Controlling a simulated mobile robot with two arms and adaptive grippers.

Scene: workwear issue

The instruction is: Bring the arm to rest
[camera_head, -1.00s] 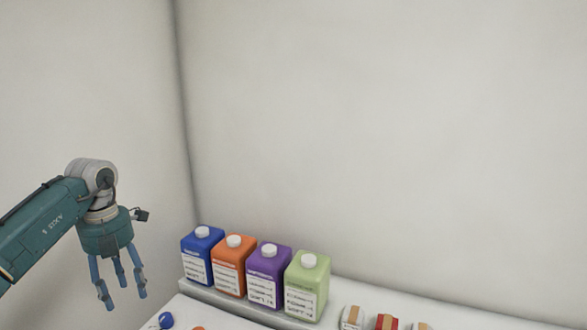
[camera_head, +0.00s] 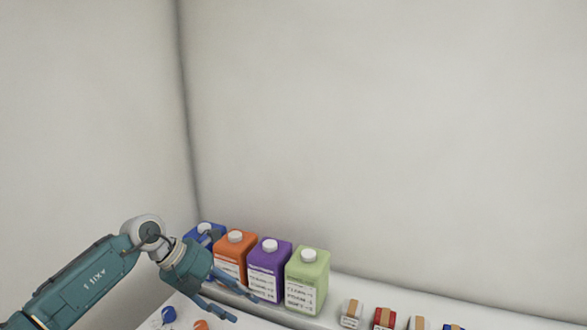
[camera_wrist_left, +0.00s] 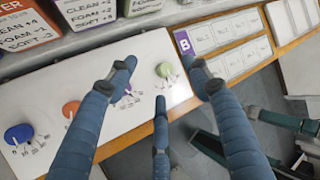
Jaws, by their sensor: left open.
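My left gripper (camera_head: 232,298) is open and empty, low in front of the coloured jugs in the head view. Its teal wrist partly covers the blue jug, and the blue fingers point right and down. In the left wrist view the spread fingers (camera_wrist_left: 158,75) hang above a white board (camera_wrist_left: 120,130), with nothing between them. My right gripper is not in view.
An orange jug (camera_head: 231,252), a purple jug (camera_head: 268,262) and a light green jug (camera_head: 307,280) stand beside the blue jug (camera_head: 204,233) on a ledge. Small boxes, including a red one (camera_head: 384,317), lie right.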

